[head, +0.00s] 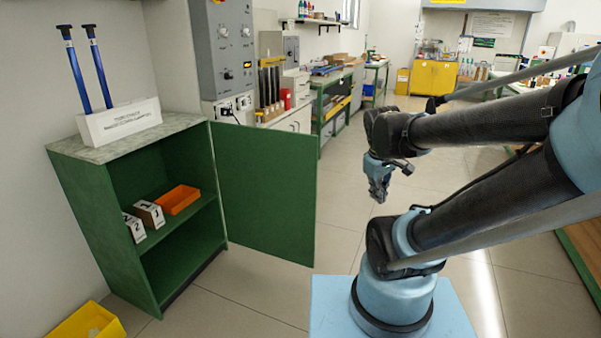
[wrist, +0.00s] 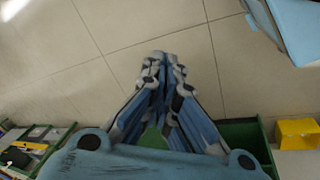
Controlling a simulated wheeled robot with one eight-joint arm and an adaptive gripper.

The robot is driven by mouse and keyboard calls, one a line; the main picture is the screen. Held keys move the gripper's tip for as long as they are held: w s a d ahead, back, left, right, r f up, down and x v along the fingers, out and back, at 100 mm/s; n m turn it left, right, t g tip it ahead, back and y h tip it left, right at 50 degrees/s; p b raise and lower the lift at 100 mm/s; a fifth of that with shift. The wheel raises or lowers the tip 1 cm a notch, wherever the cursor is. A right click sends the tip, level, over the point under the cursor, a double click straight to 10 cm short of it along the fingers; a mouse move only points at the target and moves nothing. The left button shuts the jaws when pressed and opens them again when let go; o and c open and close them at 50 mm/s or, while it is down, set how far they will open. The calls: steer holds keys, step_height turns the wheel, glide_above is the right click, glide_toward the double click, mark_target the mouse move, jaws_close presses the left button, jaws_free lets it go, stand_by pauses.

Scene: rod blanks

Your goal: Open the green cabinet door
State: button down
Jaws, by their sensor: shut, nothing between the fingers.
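The green cabinet (head: 106,229) stands against the wall at the left in the head view. Its green door (head: 264,190) is hinged on the right side and stands wide open, so the shelves show. My gripper (head: 379,194) is in the air to the right of the door's free edge, apart from it in the picture. In the wrist view my gripper (wrist: 163,57) points over bare floor, its fingers together with nothing between them. Part of the green cabinet (wrist: 245,133) shows behind the gripper in the wrist view.
Inside the cabinet an orange tray (head: 178,199) and numbered boxes (head: 148,214) sit on the shelf. A white holder (head: 119,122) with two blue rods stands on top. A yellow bin (head: 84,324) is on the floor in front. Floor beyond the door is clear.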

steer(key=w+a+r+n+t+h, duration=0.2)
steer(key=w+a+n, duration=0.9)
steer(key=w+n, duration=0.3)
steer(key=w+a+f+n+t, duration=0.2)
steer(key=w+a+n, duration=0.3)
steer(key=a, duration=0.4)
steer(key=w+a+f+n+t, duration=0.2)
steer(key=w+a+f+n, duration=0.15)
steer(key=a+n, duration=0.4)
steer(key=m, duration=0.2)
glide_toward(304, 173)
step_height(304, 173, down, 3)
steer(key=w, duration=0.2)
steer(key=shift+w+d+f, duration=0.15)
steer(key=shift+w+d, duration=0.4)
steer(key=shift+d, duration=0.1)
steer(key=shift+w, duration=0.1)
